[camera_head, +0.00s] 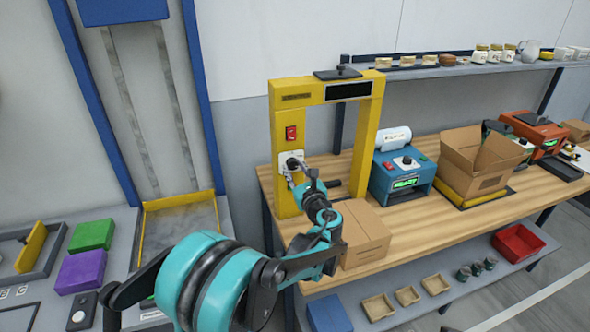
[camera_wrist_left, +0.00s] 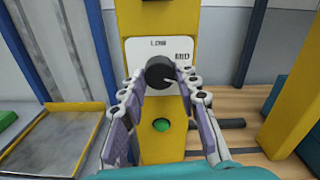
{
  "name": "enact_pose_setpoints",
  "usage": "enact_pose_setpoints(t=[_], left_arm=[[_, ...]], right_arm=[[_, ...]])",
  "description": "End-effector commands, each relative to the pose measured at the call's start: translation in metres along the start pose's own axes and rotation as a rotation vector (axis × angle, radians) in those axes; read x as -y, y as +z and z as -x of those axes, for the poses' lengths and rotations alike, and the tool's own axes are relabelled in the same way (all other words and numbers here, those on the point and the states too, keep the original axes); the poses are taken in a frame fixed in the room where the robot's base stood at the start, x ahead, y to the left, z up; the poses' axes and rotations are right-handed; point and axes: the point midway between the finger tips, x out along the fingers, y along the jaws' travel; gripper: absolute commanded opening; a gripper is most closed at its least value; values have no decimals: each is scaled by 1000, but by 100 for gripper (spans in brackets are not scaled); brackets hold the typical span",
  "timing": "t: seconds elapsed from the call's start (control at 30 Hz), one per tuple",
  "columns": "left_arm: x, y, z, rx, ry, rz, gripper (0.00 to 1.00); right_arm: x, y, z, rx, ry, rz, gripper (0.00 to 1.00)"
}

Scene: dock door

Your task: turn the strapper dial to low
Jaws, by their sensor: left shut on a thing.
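The strapper (camera_head: 378,118) is a yellow arch standing on the wooden bench. Its dial (camera_wrist_left: 159,72) is a round black knob on a white plate, marked LOW above and MID at the upper right. In the wrist view a pale pointer line on the knob points right and slightly down. My left gripper (camera_wrist_left: 160,82) is shut on the dial, one finger at each side. In the head view the left gripper (camera_head: 298,172) reaches the plate on the left post and partly hides the dial. My right gripper is not in view.
A red switch (camera_head: 291,133) sits above the dial, and a green button (camera_wrist_left: 161,125) below it. A closed carton (camera_head: 365,235) stands close to my left arm on the bench. A blue label printer (camera_head: 402,178) and an open carton (camera_head: 480,160) stand further right.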

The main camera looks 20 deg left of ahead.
Motion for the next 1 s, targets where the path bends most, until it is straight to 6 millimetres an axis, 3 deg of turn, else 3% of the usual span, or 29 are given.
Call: enact_pose_setpoints(t=[1.0], left_arm=[[1,0,0,0,1,956,2]], right_arm=[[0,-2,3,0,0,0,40]])
